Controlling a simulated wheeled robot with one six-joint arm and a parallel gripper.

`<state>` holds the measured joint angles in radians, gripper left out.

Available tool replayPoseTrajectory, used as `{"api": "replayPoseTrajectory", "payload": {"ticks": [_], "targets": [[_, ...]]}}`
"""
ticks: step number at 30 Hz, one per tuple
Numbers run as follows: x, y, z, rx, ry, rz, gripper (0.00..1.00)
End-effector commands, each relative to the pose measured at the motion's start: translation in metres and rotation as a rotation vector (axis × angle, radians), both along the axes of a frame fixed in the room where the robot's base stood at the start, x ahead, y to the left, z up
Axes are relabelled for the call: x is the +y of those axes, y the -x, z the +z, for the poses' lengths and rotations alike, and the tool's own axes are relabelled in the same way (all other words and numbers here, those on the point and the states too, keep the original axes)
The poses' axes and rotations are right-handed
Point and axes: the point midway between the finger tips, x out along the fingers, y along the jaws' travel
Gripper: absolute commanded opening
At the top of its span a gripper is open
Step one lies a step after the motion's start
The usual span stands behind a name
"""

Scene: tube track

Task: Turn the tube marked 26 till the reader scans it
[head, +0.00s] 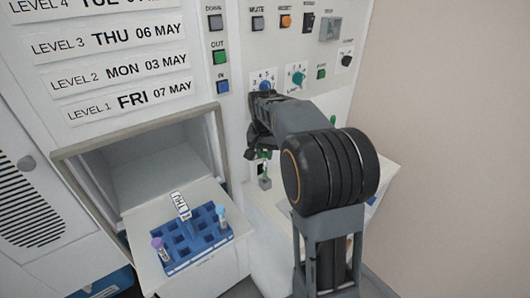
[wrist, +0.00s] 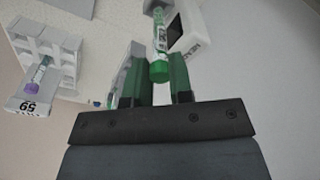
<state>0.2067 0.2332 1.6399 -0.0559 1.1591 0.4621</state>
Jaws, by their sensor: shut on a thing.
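In the wrist view, a tube with a green cap (wrist: 159,71) lies between the green fingers of my gripper (wrist: 158,86). The gripper is shut on it. The tube's clear body runs away from the cap toward a white device with a dark screen (wrist: 176,28), which may be the reader. I cannot read a number on the tube or anything on the screen. In the head view, my gripper (head: 260,140) is in front of the white panel, partly hidden by my arm. A small green part shows below it.
A white holder (wrist: 45,52) at left in the wrist view carries a purple-capped tube (wrist: 34,87) and a number tag. In the head view, a blue rack (head: 190,238) with tubes and a THU tag (head: 180,206) sits on the open hatch.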

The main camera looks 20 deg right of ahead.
Motion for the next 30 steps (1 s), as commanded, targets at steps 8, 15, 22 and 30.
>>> {"api": "replayPoseTrajectory", "payload": {"ticks": [8, 15, 22, 30], "targets": [[0.000, 0.000, -0.005, 0.001, -0.001, 0.000, 0.05], [0.000, 0.000, -0.011, 0.001, 0.000, 0.000, 0.05], [0.000, 0.000, -0.012, 0.001, -0.001, 0.000, 0.05], [0.000, 0.000, -0.012, 0.000, 0.000, 0.000, 0.05]]}}
